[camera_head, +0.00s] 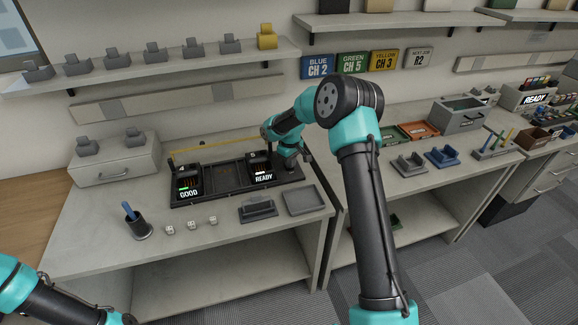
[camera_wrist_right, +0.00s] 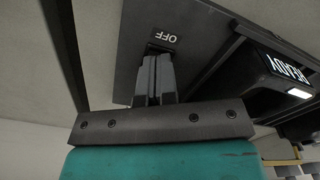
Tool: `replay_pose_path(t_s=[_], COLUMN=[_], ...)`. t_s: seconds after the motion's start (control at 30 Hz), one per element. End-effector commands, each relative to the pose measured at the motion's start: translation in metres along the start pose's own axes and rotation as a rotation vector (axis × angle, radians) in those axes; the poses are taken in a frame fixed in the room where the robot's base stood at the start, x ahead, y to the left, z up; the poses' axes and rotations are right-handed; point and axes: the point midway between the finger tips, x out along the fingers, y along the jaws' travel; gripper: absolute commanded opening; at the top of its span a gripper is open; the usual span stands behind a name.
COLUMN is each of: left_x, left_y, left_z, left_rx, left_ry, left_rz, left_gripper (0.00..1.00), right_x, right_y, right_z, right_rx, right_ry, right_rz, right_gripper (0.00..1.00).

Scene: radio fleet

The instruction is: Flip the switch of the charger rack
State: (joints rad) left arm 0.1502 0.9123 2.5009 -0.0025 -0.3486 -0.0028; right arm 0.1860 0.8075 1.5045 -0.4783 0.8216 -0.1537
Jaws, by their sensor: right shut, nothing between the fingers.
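The charger rack (camera_head: 230,176) is a long black tray on the left bench, with a lit radio marked GOOD (camera_head: 187,185) at its left and one marked READY (camera_head: 262,172) near its right end. My right gripper (camera_head: 291,168) is at the rack's right end. In the right wrist view, its two grey fingers (camera_wrist_right: 154,58) are together and empty, with their tips at the dark panel (camera_wrist_right: 125,60) just below an OFF label (camera_wrist_right: 162,37). The switch is largely hidden behind the fingertips; I cannot tell whether they touch it. My left arm shows at lower left, its gripper out of view.
A grey tray (camera_head: 305,200), a grey cradle (camera_head: 258,208), small white cubes (camera_head: 191,226) and a black pen cup (camera_head: 138,229) stand in front of the rack. A grey drawer box (camera_head: 115,170) is left of it. A shelf (camera_head: 150,66) runs above.

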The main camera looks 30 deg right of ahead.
Motion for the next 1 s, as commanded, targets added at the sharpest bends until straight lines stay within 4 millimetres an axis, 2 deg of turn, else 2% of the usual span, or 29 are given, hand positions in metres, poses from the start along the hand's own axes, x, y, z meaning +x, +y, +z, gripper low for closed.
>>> replay_pose_path(t_s=[1.0], left_x=[0.0], left_y=[0.0], left_z=[0.0], left_rx=[0.0], left_ry=[0.0], left_rz=[0.0], left_gripper=[0.0], right_x=[0.011], right_y=[0.0], right_z=[0.0], right_rx=[0.0], right_ry=[0.0], right_rz=[0.0], right_gripper=[0.0])
